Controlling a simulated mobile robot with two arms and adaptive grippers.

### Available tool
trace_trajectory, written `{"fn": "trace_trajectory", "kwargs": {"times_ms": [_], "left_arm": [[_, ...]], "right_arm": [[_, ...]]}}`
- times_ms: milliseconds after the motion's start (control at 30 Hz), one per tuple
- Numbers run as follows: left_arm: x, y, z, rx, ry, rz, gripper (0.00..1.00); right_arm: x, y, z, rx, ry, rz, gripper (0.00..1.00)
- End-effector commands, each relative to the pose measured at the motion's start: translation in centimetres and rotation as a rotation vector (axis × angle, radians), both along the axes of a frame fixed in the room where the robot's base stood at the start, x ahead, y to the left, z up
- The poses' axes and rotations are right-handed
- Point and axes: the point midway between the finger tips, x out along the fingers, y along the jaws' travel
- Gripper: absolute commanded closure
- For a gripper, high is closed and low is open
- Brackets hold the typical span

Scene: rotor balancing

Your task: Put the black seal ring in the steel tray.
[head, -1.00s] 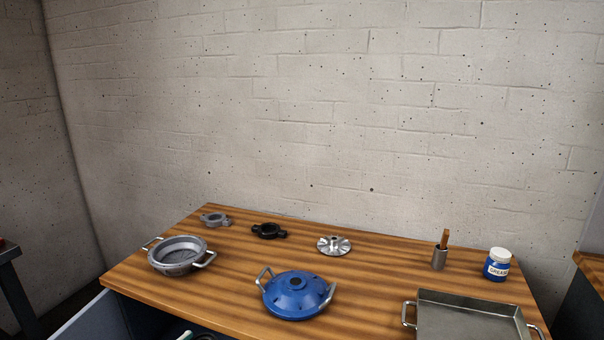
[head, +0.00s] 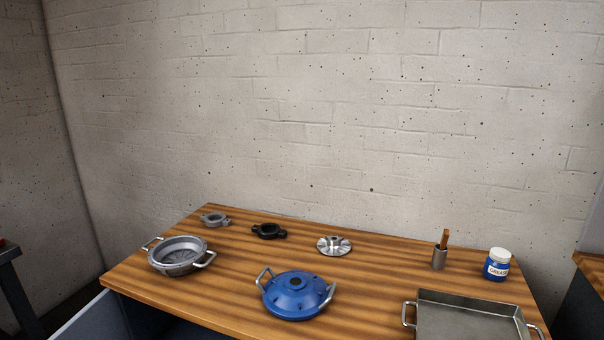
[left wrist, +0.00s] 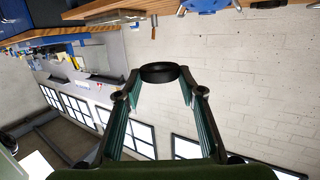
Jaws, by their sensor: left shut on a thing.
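The black seal ring (left wrist: 160,73) is in the left wrist view, held between the fingertips of my left gripper (left wrist: 160,88). That gripper is shut on it, in the air clear of the bench. The steel tray (head: 470,318) is at the lower right of the head view, on the wooden bench, its front cut off by the picture edge. The part of its inside that shows is empty. The left gripper and ring are outside the head view. My right gripper is in neither view.
On the bench (head: 390,285) stand a grey housing (head: 178,256), blue cover (head: 296,300), grey clamp (head: 215,219), black clamp (head: 267,231), silver impeller (head: 334,246), steel cup with a brush (head: 439,258) and grease jar (head: 497,266). Bare wood lies between cover and tray.

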Motion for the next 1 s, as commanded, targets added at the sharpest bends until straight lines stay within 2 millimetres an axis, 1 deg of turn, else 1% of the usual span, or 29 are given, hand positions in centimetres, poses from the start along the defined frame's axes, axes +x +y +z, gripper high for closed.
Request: {"fn": "trace_trajectory", "kwargs": {"times_ms": [233, 533, 667, 1000], "left_arm": [[-1.3, 0.3, -0.2, 0.000, -0.001, -0.080, 0.78], [-1.5, 0.0, 0.0, 0.002, -0.004, -0.107, 0.78], [-1.4, -1.1, 0.6, 0.003, -0.005, -0.161, 0.78], [-1.4, -4.8, 2.7, 0.002, -0.005, -0.352, 0.78]], "right_arm": [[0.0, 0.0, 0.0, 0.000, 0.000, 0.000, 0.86], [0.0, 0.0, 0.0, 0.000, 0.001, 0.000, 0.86], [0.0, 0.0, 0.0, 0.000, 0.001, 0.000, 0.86], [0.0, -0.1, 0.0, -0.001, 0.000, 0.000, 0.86]]}}
